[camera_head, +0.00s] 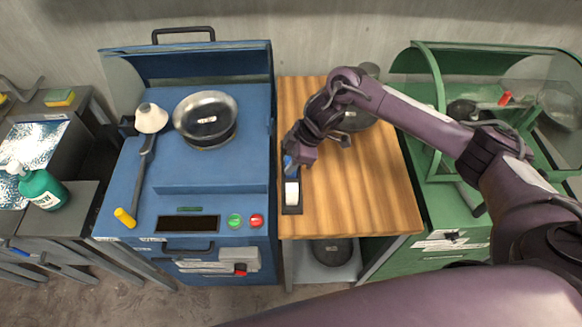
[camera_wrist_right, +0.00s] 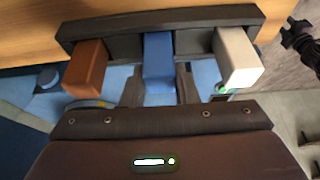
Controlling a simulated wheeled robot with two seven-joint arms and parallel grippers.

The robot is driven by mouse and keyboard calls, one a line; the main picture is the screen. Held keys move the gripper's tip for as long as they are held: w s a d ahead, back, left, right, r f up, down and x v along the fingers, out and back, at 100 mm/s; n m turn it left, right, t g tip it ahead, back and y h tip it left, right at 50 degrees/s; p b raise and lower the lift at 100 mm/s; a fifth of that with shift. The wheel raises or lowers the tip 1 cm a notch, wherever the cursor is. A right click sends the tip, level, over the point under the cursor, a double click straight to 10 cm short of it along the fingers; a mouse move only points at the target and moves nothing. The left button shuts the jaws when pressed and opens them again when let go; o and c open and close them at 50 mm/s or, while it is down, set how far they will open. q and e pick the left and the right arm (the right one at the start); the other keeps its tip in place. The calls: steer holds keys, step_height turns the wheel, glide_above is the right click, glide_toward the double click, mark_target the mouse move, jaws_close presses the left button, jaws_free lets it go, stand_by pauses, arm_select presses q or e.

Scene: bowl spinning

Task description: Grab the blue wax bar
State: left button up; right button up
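The dark holder (camera_wrist_right: 195,42) carries three wax bars side by side. The brown bar (camera_wrist_right: 88,65) is at the left, the blue wax bar (camera_wrist_right: 159,62) in the middle and the white bar (camera_wrist_right: 238,57) at the right in the right wrist view. My right gripper (camera_wrist_right: 160,76) has one finger close on each side of the blue bar, with no clear gap. The blue bar is still level with the others in the holder. In the head view my right gripper (camera_head: 290,172) covers part of the holder (camera_head: 291,209); the white bar (camera_head: 292,193) shows in front. My left gripper is out of view.
The holder lies at the left edge of the wooden table (camera_head: 350,200). A blue machine (camera_head: 170,175) with a pan (camera_head: 206,119) stands to the left. A green cabinet (camera_head: 430,210) stands to the right. Bare wood lies right of the holder.

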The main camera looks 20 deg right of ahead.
steer(key=c, duration=0.3)
steer(key=shift+c, duration=0.2)
